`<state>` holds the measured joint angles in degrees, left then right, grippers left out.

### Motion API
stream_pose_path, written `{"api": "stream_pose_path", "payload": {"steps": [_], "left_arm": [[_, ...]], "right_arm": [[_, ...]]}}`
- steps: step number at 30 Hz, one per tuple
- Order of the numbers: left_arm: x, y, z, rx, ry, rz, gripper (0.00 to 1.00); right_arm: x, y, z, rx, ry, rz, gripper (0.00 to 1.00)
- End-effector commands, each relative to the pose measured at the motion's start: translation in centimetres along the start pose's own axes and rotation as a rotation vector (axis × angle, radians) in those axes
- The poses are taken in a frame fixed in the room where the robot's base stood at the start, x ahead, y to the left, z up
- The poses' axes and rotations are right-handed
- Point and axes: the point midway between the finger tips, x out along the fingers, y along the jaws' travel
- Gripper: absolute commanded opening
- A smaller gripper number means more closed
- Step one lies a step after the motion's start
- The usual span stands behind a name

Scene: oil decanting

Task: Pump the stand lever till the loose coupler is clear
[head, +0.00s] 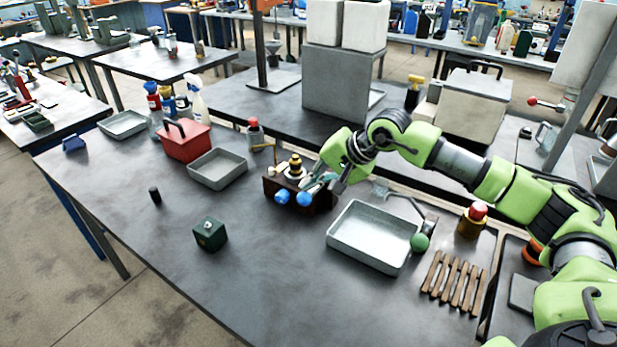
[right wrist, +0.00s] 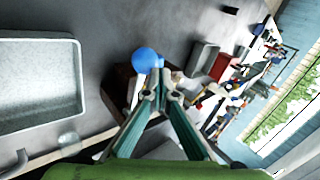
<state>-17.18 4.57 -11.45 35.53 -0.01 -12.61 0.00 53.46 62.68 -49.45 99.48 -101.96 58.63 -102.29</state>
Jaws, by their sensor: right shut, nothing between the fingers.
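A dark brown stand (head: 271,186) with a brass stepped fitting (head: 295,168) on top stands in the middle of the bench. Two blue balls, the left ball (head: 282,196) and the right ball (head: 304,199), show at its front. I cannot tell which part is the lever or the loose coupler. My right gripper (head: 318,184) is shut and empty beside the right blue ball. In the right wrist view, its fingertips (right wrist: 160,82) are close to a blue ball (right wrist: 147,60), with the brown stand (right wrist: 122,82) behind; contact is unclear. My left gripper is out of view.
A smaller tray (head: 205,180) and red box (head: 187,145) sit left. A green cube (head: 210,235) stands front left, with clear bench around it.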

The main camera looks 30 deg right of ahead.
Motion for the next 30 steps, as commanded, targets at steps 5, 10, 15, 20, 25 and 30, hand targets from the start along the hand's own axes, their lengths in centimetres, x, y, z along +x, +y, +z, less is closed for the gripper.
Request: {"api": "stream_pose_path", "payload": {"steps": [5,10,15,20,25,30], "left_arm": [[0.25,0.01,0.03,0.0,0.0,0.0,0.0],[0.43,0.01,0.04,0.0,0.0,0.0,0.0],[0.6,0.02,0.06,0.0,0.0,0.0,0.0],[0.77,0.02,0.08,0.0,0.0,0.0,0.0],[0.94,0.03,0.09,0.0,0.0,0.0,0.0],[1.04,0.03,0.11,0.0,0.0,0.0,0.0]], "right_arm": [[0.29,0.24,0.25,0.0,-0.003,0.002,0.0],[0.44,0.34,0.36,-0.001,-0.003,0.002,0.0],[0.58,0.45,0.47,-0.001,-0.003,0.002,0.0],[0.71,0.55,0.56,-0.001,-0.003,0.002,0.0],[0.86,0.66,0.66,-0.001,-0.003,0.002,0.0],[0.94,0.72,0.73,-0.001,-0.003,0.002,0.0]]}}
